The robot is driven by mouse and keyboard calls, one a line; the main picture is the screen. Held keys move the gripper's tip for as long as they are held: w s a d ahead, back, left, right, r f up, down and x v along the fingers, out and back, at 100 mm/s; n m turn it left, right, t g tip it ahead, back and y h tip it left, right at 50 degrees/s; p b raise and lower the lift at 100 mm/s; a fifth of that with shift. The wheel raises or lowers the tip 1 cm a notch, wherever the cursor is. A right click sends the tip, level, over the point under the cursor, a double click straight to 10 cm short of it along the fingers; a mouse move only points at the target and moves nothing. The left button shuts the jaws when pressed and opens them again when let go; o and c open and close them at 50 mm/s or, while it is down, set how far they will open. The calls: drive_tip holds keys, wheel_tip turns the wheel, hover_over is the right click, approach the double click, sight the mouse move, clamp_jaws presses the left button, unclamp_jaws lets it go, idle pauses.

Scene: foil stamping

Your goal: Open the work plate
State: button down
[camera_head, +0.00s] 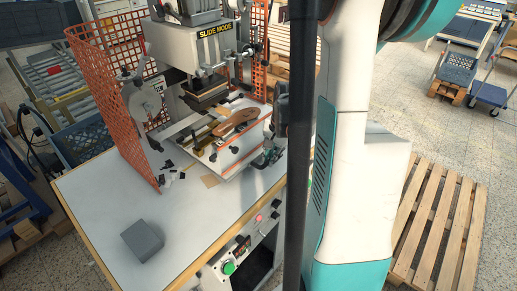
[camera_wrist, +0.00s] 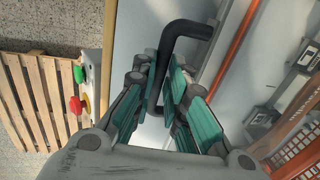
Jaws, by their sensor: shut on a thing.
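The work plate (camera_head: 232,160) is a pale flat plate under the foil stamping press, with a brown flat piece (camera_head: 238,122) and small clamps on it. Its bent black handle (camera_wrist: 186,29) shows in the wrist view. My gripper (camera_wrist: 160,85) has its teal-padded fingers on both sides of the handle and is shut on it. In the head view my gripper (camera_head: 268,155) is at the plate's front right edge, where the handle is mostly hidden.
The press head (camera_head: 213,47) reads "SLIDE MODE". Orange mesh guards (camera_head: 112,100) stand beside it. A grey block (camera_head: 142,240) rests on the white table (camera_head: 90,195). Buttons, including a green one (camera_head: 229,268), are on the front. A wooden pallet (camera_head: 440,225) lies at right.

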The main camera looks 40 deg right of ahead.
drive_tip(key=s, duration=1.1)
drive_tip(key=shift+d, duration=0.45)
drive_tip(key=shift+s, duration=0.1)
drive_tip(key=c, duration=1.6)
unclamp_jaws()
drive_tip(key=shift+r, duration=0.1)
wheel_tip(320, 180, up, 8)
drive_tip(key=s, duration=0.1)
drive_tip(key=shift+s, duration=0.2)
drive_tip(key=shift+f, duration=0.25)
